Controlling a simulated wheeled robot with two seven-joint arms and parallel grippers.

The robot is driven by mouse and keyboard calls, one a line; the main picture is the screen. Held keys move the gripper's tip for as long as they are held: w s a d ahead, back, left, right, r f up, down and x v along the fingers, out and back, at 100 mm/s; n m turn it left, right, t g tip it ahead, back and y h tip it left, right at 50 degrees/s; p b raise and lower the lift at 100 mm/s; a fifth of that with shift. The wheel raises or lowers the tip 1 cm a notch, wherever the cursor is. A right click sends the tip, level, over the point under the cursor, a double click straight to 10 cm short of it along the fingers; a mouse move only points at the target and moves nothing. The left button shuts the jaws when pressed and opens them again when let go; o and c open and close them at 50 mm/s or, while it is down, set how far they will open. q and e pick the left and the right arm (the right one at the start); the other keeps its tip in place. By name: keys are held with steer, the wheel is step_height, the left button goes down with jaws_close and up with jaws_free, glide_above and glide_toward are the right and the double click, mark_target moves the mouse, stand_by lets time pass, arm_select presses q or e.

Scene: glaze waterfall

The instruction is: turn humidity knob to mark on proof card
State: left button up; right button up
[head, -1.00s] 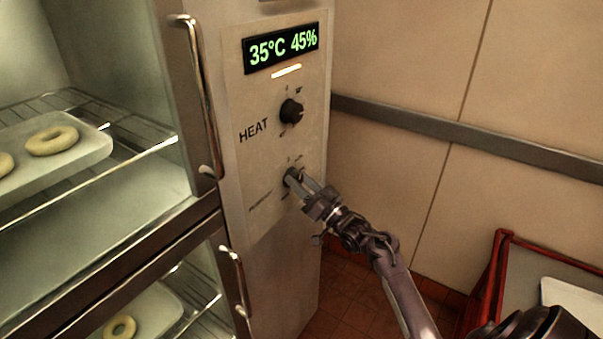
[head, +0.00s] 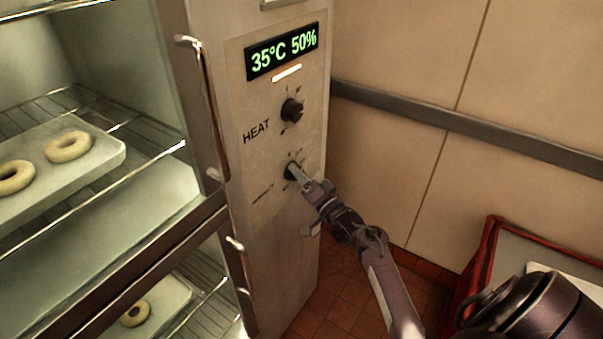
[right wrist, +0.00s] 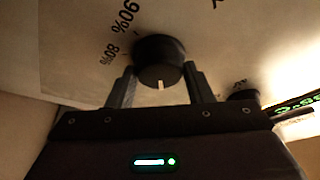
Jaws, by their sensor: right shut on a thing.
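The black humidity knob (head: 291,171) is the lower of two knobs on the cabinet's control panel (head: 255,205). My right gripper (head: 298,174) is shut on it. In the right wrist view the knob (right wrist: 159,62) sits between the two fingers (right wrist: 160,86), with a pale pointer line on its face and marks reading 80% and 90% nearby. The display (head: 282,50) reads 35°C 50%. The proof card cannot be made out in these views. My left gripper is not in view.
The HEAT knob (head: 292,109) is just above the humidity knob. A vertical door handle (head: 205,110) stands left of the panel. Racks with trays of dough rings (head: 68,147) are at left. A red-framed cart (head: 488,262) stands at lower right.

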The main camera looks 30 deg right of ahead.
steer(key=o, duration=1)
steer(key=shift+w, duration=0.1)
steer(key=shift+c, duration=0.2)
steer(key=b+v, duration=0.2)
steer(key=v, duration=0.5)
steer(key=shift+s+b, duration=0.3)
steer(key=shift+s, duration=0.05)
steer(key=shift+f, duration=0.2)
